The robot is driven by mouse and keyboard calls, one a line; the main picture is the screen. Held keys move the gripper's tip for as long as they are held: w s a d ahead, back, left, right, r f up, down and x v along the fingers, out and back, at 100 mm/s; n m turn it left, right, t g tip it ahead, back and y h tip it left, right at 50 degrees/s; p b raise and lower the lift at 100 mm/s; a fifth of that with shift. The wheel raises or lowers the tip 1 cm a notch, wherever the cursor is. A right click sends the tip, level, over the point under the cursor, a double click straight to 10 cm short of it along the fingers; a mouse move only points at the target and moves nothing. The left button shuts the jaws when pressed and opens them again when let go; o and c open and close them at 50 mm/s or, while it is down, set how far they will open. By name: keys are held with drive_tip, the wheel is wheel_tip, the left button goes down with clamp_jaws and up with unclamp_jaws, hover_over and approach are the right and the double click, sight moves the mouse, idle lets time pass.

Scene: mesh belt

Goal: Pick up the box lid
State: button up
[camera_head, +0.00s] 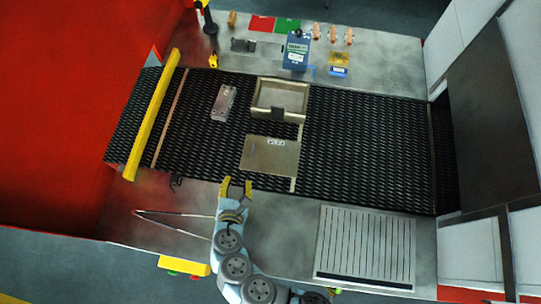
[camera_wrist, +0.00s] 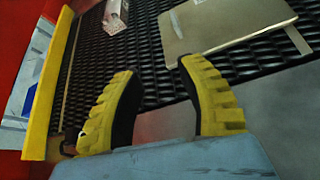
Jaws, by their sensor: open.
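The box lid (camera_head: 270,156), a flat tan-grey plate with a small white label at its top edge, lies on the black mesh belt. An open tan box (camera_head: 262,101) stands just beyond it. My gripper (camera_head: 236,184) is at the belt's near edge, just below and left of the lid's lower left corner, apart from it in the picture. In the wrist view the lid (camera_wrist: 225,22) is at the top right, beyond the right finger. My gripper's yellow fingers (camera_wrist: 158,70) are spread, with nothing between them. The lid's top edge is cut off there.
A grey metal block (camera_head: 223,102) lies on the belt left of the box. A yellow bar (camera_head: 152,115) crosses the belt at left. A slatted plate (camera_head: 365,248) lies on the near ledge. A blue device (camera_head: 296,50) stands on the far ledge. The belt's right part is clear.

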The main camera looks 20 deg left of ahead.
drive_tip(key=s+d+n+h, duration=0.1)
drive_tip(key=d+n, duration=0.1)
drive_tip(key=b, duration=0.5)
approach(252, 153)
drive_tip(key=shift+t, duration=0.3)
drive_tip(key=x, duration=0.4)
drive_tip(key=shift+w+f, duration=0.1)
drive_tip(key=shift+f, duration=0.15)
drive_tip(key=shift+x, duration=0.9)
drive_tip(key=shift+w+a+f+p, duration=0.1)
drive_tip(key=shift+w+p, duration=0.1)
drive_tip(key=shift+w, duration=0.1)
drive_tip(key=shift+w+a+f+p, duration=0.1)
drive_tip(key=shift+w+f+p, duration=0.05)
drive_tip(key=shift+w+p, duration=0.1)
drive_tip(key=shift+p+x, duration=0.35)
drive_tip(key=shift+x, duration=1.7)
